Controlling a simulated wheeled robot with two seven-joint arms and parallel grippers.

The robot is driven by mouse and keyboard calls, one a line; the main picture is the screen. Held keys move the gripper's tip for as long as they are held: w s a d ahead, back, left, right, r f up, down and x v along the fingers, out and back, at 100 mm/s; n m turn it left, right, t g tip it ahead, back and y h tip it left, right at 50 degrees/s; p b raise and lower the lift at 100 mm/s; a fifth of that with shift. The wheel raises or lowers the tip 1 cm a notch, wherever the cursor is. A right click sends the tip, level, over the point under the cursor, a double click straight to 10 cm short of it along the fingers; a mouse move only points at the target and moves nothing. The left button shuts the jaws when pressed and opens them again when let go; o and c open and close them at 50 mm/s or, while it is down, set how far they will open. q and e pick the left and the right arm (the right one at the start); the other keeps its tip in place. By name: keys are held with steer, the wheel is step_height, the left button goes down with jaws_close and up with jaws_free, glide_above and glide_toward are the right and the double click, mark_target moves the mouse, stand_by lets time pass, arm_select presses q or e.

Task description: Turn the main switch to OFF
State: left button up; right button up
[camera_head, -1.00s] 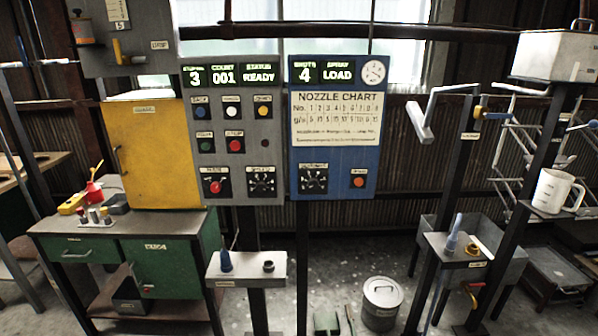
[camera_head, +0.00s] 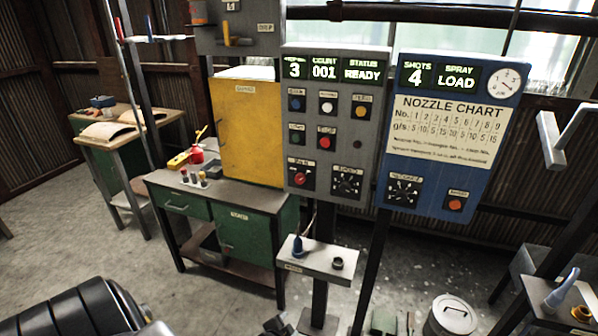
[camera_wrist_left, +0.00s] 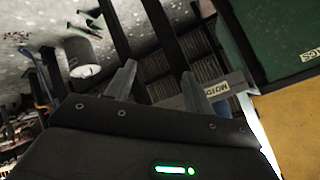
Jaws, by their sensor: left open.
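The grey control panel (camera_head: 325,130) hangs in the middle of the head view, with lit displays reading 3, 001 and READY. A red rotary knob (camera_head: 301,178) at its lower left looks like the main switch; its small label and exact setting are too blurred to read. A black multi-position dial (camera_head: 347,183) is right of it. In the wrist view my left gripper (camera_wrist_left: 158,82) is open, with nothing between its fingers. My left arm (camera_head: 70,310) shows at the bottom left of the head view, well below and apart from the panel. My right gripper is out of view.
A blue panel (camera_head: 437,180) is right of the grey one. A yellow box (camera_head: 249,130) stands left on the green cabinet (camera_head: 245,238). A small shelf (camera_head: 318,262) with a blue nozzle juts out below the panel. A bucket (camera_head: 455,314) stands on the floor. The left floor is clear.

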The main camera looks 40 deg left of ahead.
arm_select(q)
steer(key=w+a+r+t+y+p, duration=0.15)
steer(key=w+r, duration=0.35)
steer(key=r, duration=0.5)
steer(key=w+a+r+t+y+p, duration=0.1)
steer(key=w+a+r+t, duration=0.2)
steer(key=r, duration=0.7)
steer(key=m+t+y+p, duration=0.1)
steer(key=t+y+p, duration=0.1)
steer(key=p, duration=0.1)
glide_toward(300, 180)
steer(key=p+x, duration=0.2)
steer(key=x, duration=0.4)
steer(key=shift+w+a, duration=0.2)
steer(key=shift+w, duration=0.1)
steer(key=shift+w+a, duration=0.3)
steer(key=shift+w, duration=0.4)
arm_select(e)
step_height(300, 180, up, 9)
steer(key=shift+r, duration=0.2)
arm_select(q)
steer(key=shift+f, duration=0.1)
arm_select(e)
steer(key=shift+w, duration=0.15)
arm_select(q)
steer(key=shift+d, duration=0.1)
steer(key=c, duration=1)
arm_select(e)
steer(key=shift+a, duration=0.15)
